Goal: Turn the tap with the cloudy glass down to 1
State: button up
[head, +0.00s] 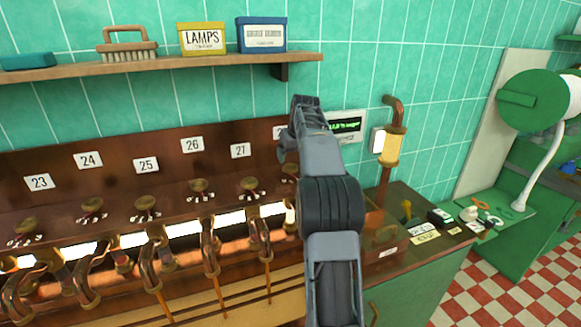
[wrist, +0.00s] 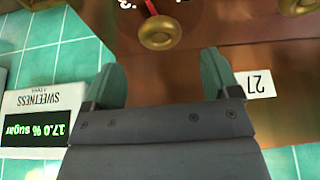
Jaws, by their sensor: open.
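A row of brass tap knobs runs along the copper panel (head: 70,165) in the head view, below number plates 23 (head: 39,182), 24 (head: 88,160), 25 (head: 146,165), 26 (head: 192,145) and 27 (head: 240,150). One brass knob (wrist: 160,33) with a red pointer and small dial marks lies just beyond my gripper (wrist: 160,72) in the wrist view. Which glass is cloudy cannot be told; the bright strips behind the pipes look alike. My arm hides part of the right-hand taps.
A sweetness display (wrist: 36,118) reads 17.0 % sugar. An amber cylinder on a copper pipe (head: 393,147) stands right of my arm. A shelf (head: 190,68) above holds tins and a brush. Small items lie on the counter (head: 400,262) at right.

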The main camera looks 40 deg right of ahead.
aim_at(291, 166)
jog(key=shift+x, duration=2.75)
jog(key=c, duration=0.9)
